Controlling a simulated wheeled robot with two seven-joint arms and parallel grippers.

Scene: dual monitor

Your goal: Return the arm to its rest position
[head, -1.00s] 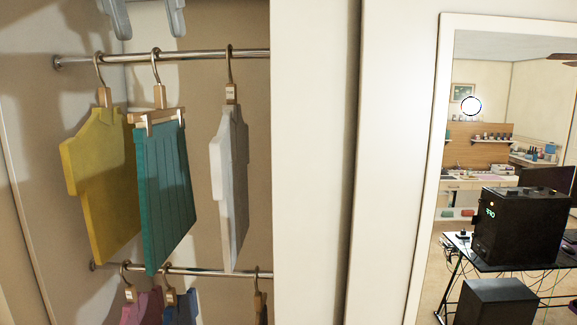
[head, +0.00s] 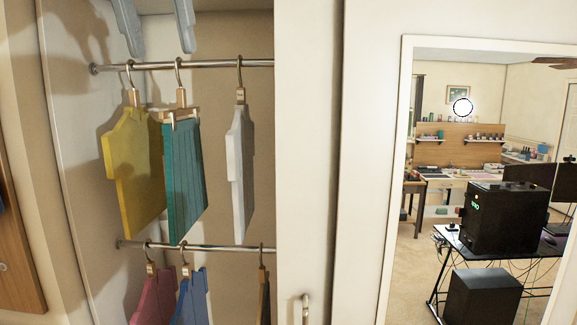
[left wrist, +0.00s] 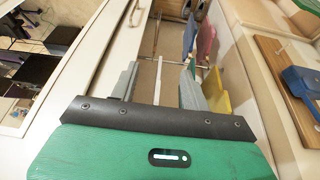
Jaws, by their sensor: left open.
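My left gripper (head: 162,48) shows at the top left of the head view as two grey fingers, spread apart and hanging down before the upper rail. In the left wrist view its fingers (left wrist: 158,88) stand apart with nothing between them, beyond the green palm. In the head view the fingertips appear just above the yellow shirt (head: 134,170) and the teal garment (head: 184,180); I see no contact. My right gripper is not in view.
A white shirt (head: 240,170) also hangs on the upper rail (head: 215,65). Pink (head: 154,295) and blue (head: 193,297) garments hang from the lower rail (head: 220,248).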

